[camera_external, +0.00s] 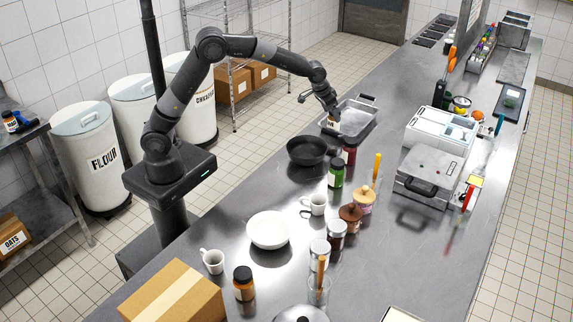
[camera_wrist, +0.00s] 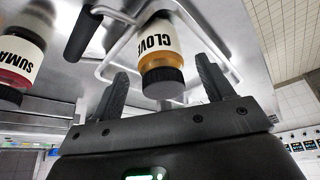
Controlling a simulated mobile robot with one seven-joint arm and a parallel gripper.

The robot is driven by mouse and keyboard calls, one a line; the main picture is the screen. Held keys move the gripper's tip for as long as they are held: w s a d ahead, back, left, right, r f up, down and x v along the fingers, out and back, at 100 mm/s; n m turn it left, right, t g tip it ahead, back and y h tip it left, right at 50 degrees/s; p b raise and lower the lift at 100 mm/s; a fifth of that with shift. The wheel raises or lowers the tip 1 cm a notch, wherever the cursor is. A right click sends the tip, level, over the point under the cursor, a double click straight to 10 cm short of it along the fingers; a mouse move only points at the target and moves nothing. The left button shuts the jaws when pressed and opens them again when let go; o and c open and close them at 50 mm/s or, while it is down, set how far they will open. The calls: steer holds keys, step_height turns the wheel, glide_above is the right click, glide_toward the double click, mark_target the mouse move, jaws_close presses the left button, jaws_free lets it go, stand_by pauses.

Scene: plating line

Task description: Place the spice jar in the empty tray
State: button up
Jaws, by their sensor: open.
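The spice jar, labelled CLOVE (camera_wrist: 158,48), has an amber body and a dark lid. In the external view the jar (camera_external: 333,122) is at the left end of the metal tray (camera_external: 372,122), partly hidden by my gripper (camera_external: 330,106). I cannot tell for sure whether it stands inside the rim. In the wrist view my gripper (camera_wrist: 165,92) is open, with one finger on each side of the jar's lid and gaps showing. The tray's wire handle and rim (camera_wrist: 101,70) show around the jar. No other item is visible in the tray.
A red jar labelled SUMA- (camera_wrist: 18,55) stands near the tray, also visible in the external view (camera_external: 349,151). A black pan (camera_external: 307,150) and a green jar (camera_external: 336,173) are close by. A white appliance (camera_external: 440,130) stands to the right, with clear counter between it and the tray.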

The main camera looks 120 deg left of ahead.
steer(key=v, duration=0.7)
steer(key=s+d+r+m+t+h, duration=0.15)
steer(key=d+r, duration=0.25)
steer(key=d, duration=1)
steer(key=s+d+r+m+t, duration=0.1)
steer(key=d+r+m, duration=0.3)
steer(key=d, duration=0.9)
steer(key=s+d+f+m+h, duration=0.1)
steer(key=s+d+m, duration=0.2)
steer(key=s+d, duration=0.5)
steer(key=s+d+f+m+h, duration=0.1)
steer(key=s+d+m, duration=0.2)
steer(key=s+d, duration=0.6)
steer(key=d, duration=0.5)
steer(key=shift+s+d+f+t, duration=0.2)
steer(key=shift+s+f+t, duration=0.1)
steer(key=shift+f+t, duration=0.1)
